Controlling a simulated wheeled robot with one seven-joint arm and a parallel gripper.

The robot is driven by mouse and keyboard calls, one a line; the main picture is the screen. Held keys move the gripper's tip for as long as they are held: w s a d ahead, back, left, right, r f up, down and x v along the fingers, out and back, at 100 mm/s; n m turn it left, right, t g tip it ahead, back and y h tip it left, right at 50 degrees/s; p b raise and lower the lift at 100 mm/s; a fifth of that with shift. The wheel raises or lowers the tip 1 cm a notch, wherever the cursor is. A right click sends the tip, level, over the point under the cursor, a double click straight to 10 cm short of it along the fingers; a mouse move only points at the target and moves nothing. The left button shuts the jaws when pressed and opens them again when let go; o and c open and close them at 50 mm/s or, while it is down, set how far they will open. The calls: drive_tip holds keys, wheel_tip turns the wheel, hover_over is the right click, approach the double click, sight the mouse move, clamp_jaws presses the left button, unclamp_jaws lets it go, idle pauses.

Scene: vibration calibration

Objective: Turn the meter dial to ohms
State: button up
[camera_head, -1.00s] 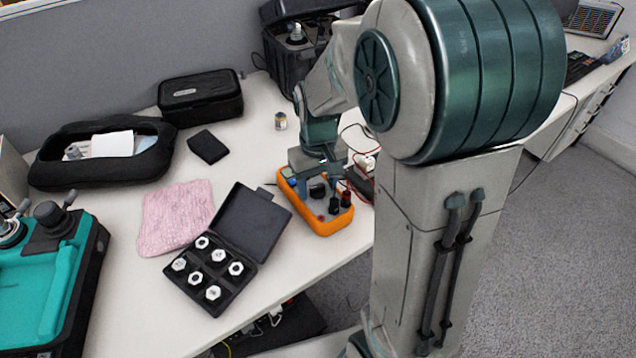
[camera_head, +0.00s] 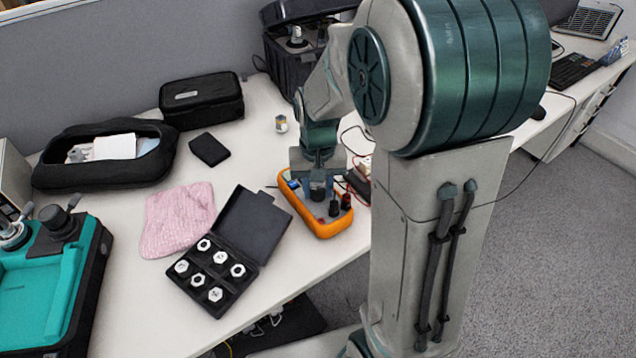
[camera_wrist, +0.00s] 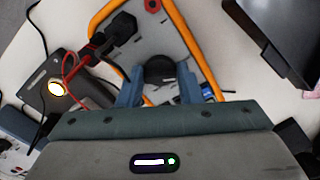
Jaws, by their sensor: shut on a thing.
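The meter (camera_head: 325,231) has a bright orange rim and lies on the table near its front edge. It also shows in the wrist view (camera_wrist: 190,45), with red and black plugs (camera_wrist: 113,38) in it. Its round black dial (camera_wrist: 159,69) sits between the two blue-grey fingers of my gripper (camera_wrist: 160,88). My gripper (camera_head: 318,188) points down over the meter and is shut on the dial. The dial's marks and pointer are too small or hidden to read.
An open black case of white hex weights (camera_head: 215,270) lies left of the meter, with a pink cloth (camera_head: 178,218) beyond it. A small battery-like can (camera_head: 281,123) stands behind. Red and black leads run beside the meter. The table edge is close.

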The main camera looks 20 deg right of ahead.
sight(318, 190)
drive_tip(key=shift+m+p, duration=0.65)
drive_tip(key=shift+m, duration=1.35)
drive_tip(key=o, duration=1)
drive_tip(key=shift+c, duration=0.2)
wheel_tip(318, 190, up, 14)
drive_tip(key=p, duration=0.2)
